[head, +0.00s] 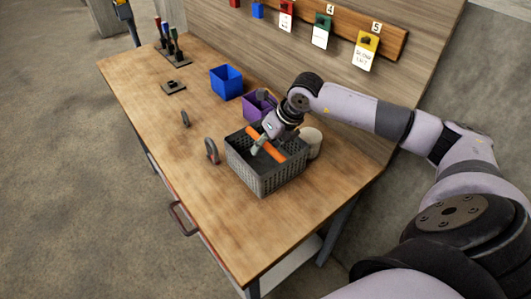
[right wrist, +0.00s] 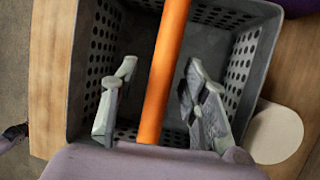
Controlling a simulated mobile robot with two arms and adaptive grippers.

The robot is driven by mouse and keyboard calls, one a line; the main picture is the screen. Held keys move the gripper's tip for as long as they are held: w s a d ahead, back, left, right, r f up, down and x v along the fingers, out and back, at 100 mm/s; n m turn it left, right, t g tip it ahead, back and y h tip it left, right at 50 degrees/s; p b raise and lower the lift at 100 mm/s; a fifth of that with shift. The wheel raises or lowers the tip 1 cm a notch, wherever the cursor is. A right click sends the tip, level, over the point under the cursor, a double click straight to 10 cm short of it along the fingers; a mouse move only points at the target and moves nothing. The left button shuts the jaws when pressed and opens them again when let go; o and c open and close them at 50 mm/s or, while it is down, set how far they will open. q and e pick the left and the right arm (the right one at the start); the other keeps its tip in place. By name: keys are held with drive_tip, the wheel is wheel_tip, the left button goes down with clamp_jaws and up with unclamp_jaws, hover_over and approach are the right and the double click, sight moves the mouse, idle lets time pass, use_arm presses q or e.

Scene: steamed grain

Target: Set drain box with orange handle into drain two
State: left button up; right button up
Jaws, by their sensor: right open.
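The drain box (head: 263,180) is a dark grey perforated basket standing on the wooden workbench. Its orange handle (head: 264,143) spans the top of the box; it also shows in the right wrist view (right wrist: 165,65). My right gripper (head: 268,141) is over the box from behind. In the right wrist view its two fingers (right wrist: 158,85) are apart, one on each side of the orange handle, with gaps visible on both sides. I cannot pick out drain two in these views. My left gripper is not in view.
A white round object (head: 312,141) stands close to the box's right side. A purple bin (head: 257,107) and a blue bin (head: 227,83) stand behind it. A grey-red clamp-like piece (head: 212,151) lies left of the box. The bench front (head: 235,225) is clear.

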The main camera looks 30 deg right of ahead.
drive_tip(key=shift+f+b, duration=0.25)
drive_tip(key=shift+b, duration=0.2)
idle(0.5)
clamp_jaws()
idle(0.6)
drive_tip(key=shift+r, duration=0.1)
idle(0.4)
